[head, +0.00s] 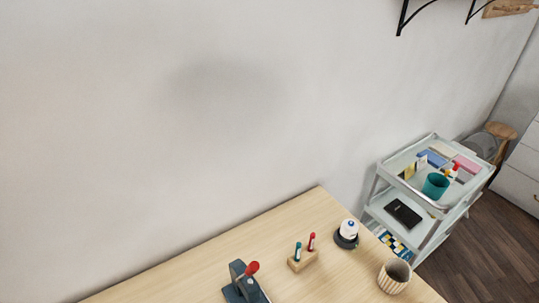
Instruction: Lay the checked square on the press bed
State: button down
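A dark grey device with a red-knobbed lever, which looks like the press (240,281), stands at the bottom edge of the head view on the wooden table. Its lower part is cut off by the frame, and I cannot make out its bed clearly. A small blue, yellow and white checked piece (393,243) shows low on the pale trolley, beyond the table's right edge. It is partly hidden, and I cannot tell whether it is the checked square. My gripper is not in view.
On the table (200,272) are a wooden block (302,261) with red and teal tools, a white-and-black round item (347,233) and a striped cup (394,276). The trolley (381,196) holds a teal cup (435,186) and a black item (403,213). Floor (490,255) is clear at right.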

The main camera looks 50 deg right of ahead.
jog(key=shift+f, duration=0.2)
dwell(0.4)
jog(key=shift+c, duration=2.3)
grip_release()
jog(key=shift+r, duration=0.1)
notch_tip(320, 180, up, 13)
